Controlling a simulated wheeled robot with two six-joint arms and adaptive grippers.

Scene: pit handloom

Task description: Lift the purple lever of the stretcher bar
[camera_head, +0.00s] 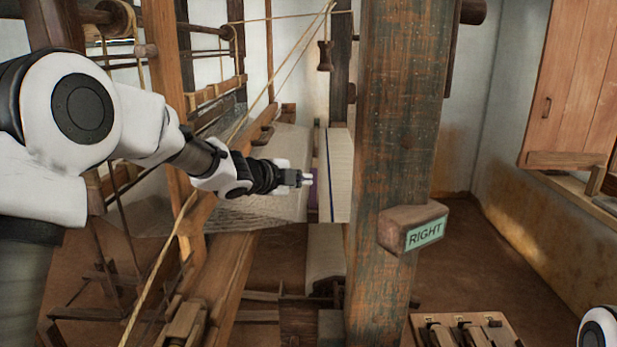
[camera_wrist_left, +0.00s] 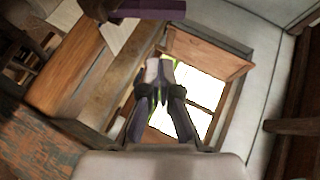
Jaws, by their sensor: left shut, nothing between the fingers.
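The purple lever (camera_head: 314,198) of the stretcher bar shows in the head view only as a small purple patch beside the cloth, partly hidden by my left gripper. In the left wrist view a dark purple bar (camera_wrist_left: 150,10) crosses the top edge, beyond the fingertips. My left gripper (camera_head: 308,179) reaches in from the left, with its tips in front of the purple patch. Its fingers (camera_wrist_left: 160,68) are closed together with nothing between them. I cannot tell whether they touch the lever. My right gripper is out of view.
A thick wooden post (camera_head: 391,120) with a RIGHT sign (camera_head: 424,232) stands just right of the cloth (camera_head: 340,175). Loom beams and a slanting rope (camera_head: 172,240) surround my left arm. A wooden board with levers (camera_head: 465,330) lies at the lower right.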

